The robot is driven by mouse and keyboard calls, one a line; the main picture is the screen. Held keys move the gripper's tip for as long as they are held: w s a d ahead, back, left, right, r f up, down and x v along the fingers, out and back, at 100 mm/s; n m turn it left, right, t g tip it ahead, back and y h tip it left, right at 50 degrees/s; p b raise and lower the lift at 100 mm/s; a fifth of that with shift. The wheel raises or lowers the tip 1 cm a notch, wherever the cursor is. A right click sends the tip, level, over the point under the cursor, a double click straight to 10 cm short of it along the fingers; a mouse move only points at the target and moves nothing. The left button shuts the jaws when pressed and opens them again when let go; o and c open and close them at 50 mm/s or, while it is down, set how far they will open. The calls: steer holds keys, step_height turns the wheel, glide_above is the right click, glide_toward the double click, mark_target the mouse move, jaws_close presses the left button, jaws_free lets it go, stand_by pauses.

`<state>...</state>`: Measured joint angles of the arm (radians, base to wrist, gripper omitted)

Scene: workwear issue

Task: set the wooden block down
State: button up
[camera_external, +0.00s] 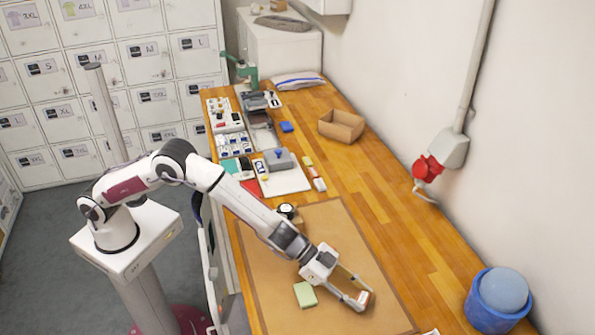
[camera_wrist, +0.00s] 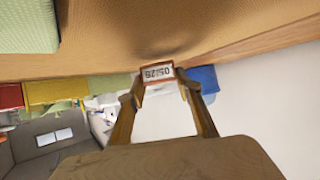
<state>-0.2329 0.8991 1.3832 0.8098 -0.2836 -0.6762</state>
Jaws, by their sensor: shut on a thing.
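The wooden block (camera_external: 364,298) is a small piece with a white printed label framed in reddish brown; in the wrist view (camera_wrist: 157,72) its label reads like "05/26". My gripper (camera_external: 358,299) is shut on it, with one finger on each side; the fingers also show in the wrist view (camera_wrist: 160,84). The block is low over the brown mat (camera_external: 285,245), near its right edge. I cannot tell whether it touches the mat. The fingers hide part of the block.
A light green block (camera_external: 305,294) lies on the mat left of my gripper, and fills a corner of the wrist view (camera_wrist: 28,25). A round black-and-white item (camera_external: 287,209) stands at the mat's far edge. A blue bin (camera_external: 487,312) is at the right. An open cardboard box (camera_external: 341,126) stands farther back.

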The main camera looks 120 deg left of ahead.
steer(key=shift+f, duration=0.6)
steer(key=shift+f, duration=0.15)
steer(key=o, duration=1)
steer(key=shift+v, duration=6.05)
